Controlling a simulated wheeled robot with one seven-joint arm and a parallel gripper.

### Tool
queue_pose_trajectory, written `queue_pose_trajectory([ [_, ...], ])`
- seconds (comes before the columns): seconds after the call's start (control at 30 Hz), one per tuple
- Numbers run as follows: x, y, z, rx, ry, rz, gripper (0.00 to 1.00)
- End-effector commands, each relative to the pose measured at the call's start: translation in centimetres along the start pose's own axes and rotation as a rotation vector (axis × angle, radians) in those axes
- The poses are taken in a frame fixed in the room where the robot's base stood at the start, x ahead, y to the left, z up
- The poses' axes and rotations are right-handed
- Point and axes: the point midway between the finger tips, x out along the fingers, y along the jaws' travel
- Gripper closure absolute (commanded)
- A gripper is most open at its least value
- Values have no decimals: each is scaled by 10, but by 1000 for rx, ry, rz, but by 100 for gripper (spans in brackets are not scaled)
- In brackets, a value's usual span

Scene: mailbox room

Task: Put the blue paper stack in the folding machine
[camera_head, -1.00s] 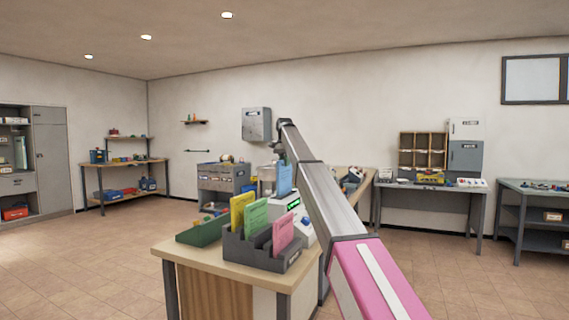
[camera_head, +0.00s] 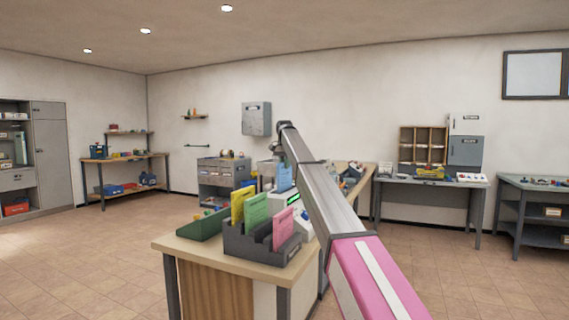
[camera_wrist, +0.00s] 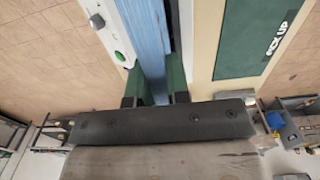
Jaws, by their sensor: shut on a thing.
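The blue paper stack (camera_head: 284,178) stands upright behind the grey sorter in the head view. It also shows close up in the wrist view (camera_wrist: 146,45). My gripper (camera_wrist: 154,88) is shut on it, with the stack between the two dark green fingers. In the head view my gripper is mostly hidden behind the papers and my arm. A white machine with a green display (camera_head: 293,200) stands beside the stack, partly hidden by the sorter and my arm. It may be the folding machine. A white edge with a green button (camera_wrist: 119,56) is close to the left finger in the wrist view.
The grey sorter (camera_head: 262,250) holds yellow, green and pink paper stacks at the front of the wooden table (camera_head: 215,255). A green tray (camera_head: 203,225) is to its left. A mat marked PICK UP (camera_wrist: 255,40) lies right in the wrist view.

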Motion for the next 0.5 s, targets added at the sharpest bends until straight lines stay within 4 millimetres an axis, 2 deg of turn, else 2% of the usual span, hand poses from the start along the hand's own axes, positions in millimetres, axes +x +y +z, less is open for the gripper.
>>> queue_pose_trajectory([
  [0.5, 7, 0, 0, 0, 1, 0, 100],
])
